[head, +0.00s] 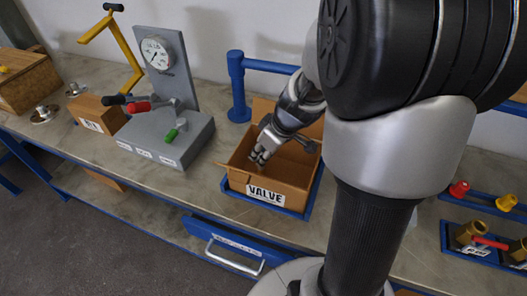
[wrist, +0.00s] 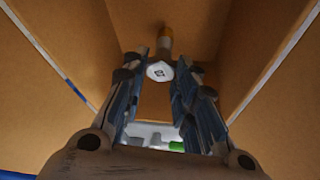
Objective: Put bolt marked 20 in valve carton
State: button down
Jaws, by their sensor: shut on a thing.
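The valve carton (head: 233,175) is an open brown box with a white "VALVE" label, sitting in a blue tray on the bench. My gripper (head: 262,155) reaches down into its open top. In the wrist view the carton's brown walls (wrist: 45,85) surround my gripper (wrist: 164,66). Its fingers are shut on a bolt (wrist: 159,71) with a pale marked head and a yellow-orange end. The mark is too small to read surely. The bolt is hidden in the head view, and I cannot tell whether it touches the carton floor.
A gauge stand (head: 166,68) with red, black and green levers stands left of the carton. A blue rail (head: 237,85) rises behind the carton. Blue racks (head: 470,243) with coloured fittings are at the right. A blue drawer (head: 222,236) is below the bench edge.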

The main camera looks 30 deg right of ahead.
jog(key=shift+f, duration=0.5)
jog(key=c, duration=1.2)
grip_release()
jog(key=shift+r, duration=0.1)
